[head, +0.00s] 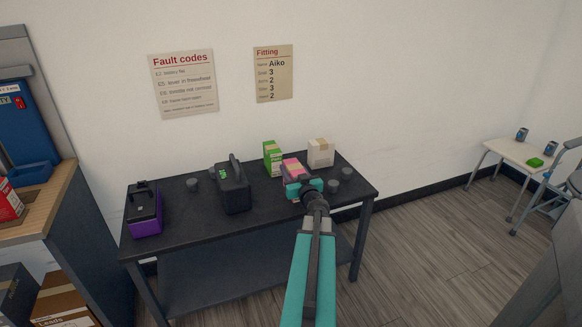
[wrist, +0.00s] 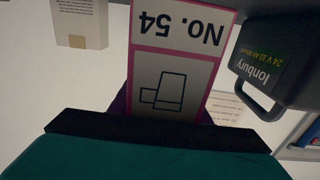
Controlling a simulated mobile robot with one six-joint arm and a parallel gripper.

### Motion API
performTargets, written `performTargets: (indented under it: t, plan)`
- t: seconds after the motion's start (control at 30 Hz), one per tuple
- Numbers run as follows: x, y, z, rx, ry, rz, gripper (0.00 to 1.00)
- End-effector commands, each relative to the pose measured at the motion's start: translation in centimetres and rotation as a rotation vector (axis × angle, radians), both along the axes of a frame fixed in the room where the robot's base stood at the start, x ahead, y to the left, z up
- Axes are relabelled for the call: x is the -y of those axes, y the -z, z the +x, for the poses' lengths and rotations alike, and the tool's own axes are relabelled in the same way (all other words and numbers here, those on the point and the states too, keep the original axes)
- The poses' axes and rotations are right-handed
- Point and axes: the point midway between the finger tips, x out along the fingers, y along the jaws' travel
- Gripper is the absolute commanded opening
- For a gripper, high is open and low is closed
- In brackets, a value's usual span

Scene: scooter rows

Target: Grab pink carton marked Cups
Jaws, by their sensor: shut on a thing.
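The pink carton (head: 292,168) is at the right half of the black table, between a green carton and a white box. In the wrist view the pink-edged carton (wrist: 182,62) fills the top middle, upside down, with "No. 54" and an outline drawing on its pale face. The word Cups is not readable. My gripper (head: 303,186) is at the carton's near side and shut on it. The gripper body covers the carton's lower part, so I cannot tell whether it touches the table.
A green carton (head: 272,158), white box (head: 320,152) and black battery case (head: 233,192) stand close by; the case also shows in the wrist view (wrist: 275,62). A purple-black battery (head: 144,214) stands at the table's left end.

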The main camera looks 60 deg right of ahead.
Motion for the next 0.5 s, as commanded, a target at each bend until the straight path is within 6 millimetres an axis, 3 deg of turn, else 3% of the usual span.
performTargets:
  t: [0.2, 0.5]
  plan:
    - [-2.6, -0.4, -2.0, 0.001, 0.001, 0.001, 0.15]
    - [-5.0, -0.7, -4.0, 0.000, 0.000, 0.000, 0.15]
